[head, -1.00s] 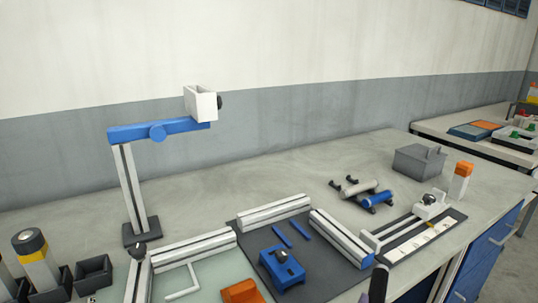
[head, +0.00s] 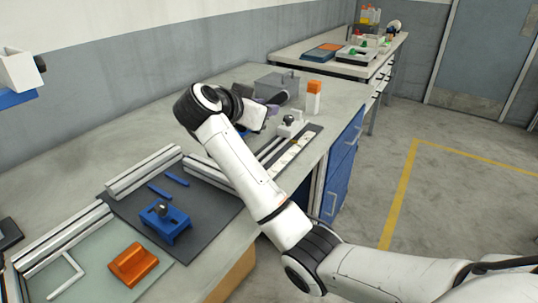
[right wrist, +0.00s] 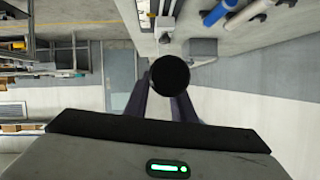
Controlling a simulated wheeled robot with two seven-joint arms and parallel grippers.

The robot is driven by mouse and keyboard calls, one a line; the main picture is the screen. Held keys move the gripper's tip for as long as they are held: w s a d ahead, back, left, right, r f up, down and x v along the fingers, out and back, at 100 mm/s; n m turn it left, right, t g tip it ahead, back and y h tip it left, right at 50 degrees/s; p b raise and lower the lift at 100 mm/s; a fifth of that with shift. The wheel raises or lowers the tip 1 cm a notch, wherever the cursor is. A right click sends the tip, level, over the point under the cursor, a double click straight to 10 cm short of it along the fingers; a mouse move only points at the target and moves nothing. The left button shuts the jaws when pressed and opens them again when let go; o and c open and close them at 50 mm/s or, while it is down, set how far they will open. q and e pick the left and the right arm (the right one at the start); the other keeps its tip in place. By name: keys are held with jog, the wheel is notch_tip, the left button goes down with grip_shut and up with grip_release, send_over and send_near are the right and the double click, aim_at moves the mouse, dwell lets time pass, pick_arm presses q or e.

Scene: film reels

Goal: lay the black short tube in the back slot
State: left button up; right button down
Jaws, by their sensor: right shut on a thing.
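My right gripper (head: 270,104) is over the back right of the bench in the head view, its arm coming in from the right. It is shut on the black short tube (head: 281,97). In the right wrist view the tube's round black end (right wrist: 170,75) faces the camera between the grey fingers. A blue tube (right wrist: 218,12) and a white tube (right wrist: 248,15) lie side by side at the top right of that view. In the head view my arm hides most of their stand; I cannot make out the back slot. My left gripper is not in view.
A slide fixture (head: 292,155) lies along the bench's right edge. A dark mat (head: 215,206) bears a blue fixture (head: 165,222); an orange block (head: 133,264) is nearer.

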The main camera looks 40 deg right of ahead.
jog(key=shift+m+g, duration=0.5)
jog(key=shift+g, duration=0.1)
jog(key=w+d+r, duration=0.1)
jog(key=w, duration=0.1)
jog(key=w+d+r, duration=0.1)
jog(key=w+d, duration=0.1)
jog(key=shift+d+r, duration=0.25)
jog(key=shift+r, duration=0.1)
jog(key=shift+f, duration=0.15)
notch_tip(320, 180, down, 13)
jog(key=shift+f+b, duration=0.1)
jog(key=shift+b, duration=0.25)
jog(key=shift+f+p, duration=0.45)
jog(key=shift+f, duration=1.75)
jog(key=c, duration=1.5)
grip_release()
jog(key=shift+f, duration=0.1)
